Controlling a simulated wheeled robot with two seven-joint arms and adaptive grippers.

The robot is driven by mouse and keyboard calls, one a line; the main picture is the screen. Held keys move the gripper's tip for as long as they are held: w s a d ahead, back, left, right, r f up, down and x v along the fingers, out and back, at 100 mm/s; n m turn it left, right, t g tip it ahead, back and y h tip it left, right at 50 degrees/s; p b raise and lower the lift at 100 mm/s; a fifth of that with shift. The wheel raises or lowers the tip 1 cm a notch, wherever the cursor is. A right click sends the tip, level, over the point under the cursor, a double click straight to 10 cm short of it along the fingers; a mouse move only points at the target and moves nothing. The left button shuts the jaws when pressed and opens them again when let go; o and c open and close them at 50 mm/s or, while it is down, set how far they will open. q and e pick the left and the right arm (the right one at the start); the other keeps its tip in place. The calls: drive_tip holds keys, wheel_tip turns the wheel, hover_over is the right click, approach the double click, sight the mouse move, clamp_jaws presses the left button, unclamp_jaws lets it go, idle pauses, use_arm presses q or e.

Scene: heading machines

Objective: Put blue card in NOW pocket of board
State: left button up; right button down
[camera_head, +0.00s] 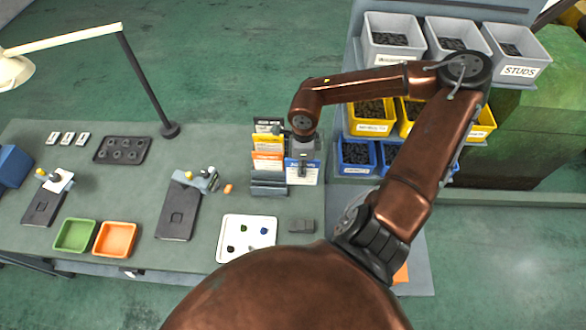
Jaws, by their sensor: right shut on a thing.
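The blue card (311,177), white with a blue top band, is upright in my right gripper (303,168). The gripper points down and is shut on the card's upper part. The board (268,189) is a grey stepped rack on the bench, just left of the card. Orange, yellow and dark-topped cards (267,143) stand in its tiers, one behind another. I cannot read a NOW label, and I cannot tell whether the blue card touches the board. My left gripper is not in view.
Parts bins (371,128) stand right of the card, behind my right arm. A white tray (247,217) with small coloured pieces and a grey block (301,226) lie in front. Green (62,248) and orange (103,253) trays are at left. A lamp (171,130) stands behind.

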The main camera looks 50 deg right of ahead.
drive_tip(key=shift+s+d+r, duration=0.2)
drive_tip(key=shift+s+r, duration=0.05)
drive_tip(key=shift+s, duration=0.3)
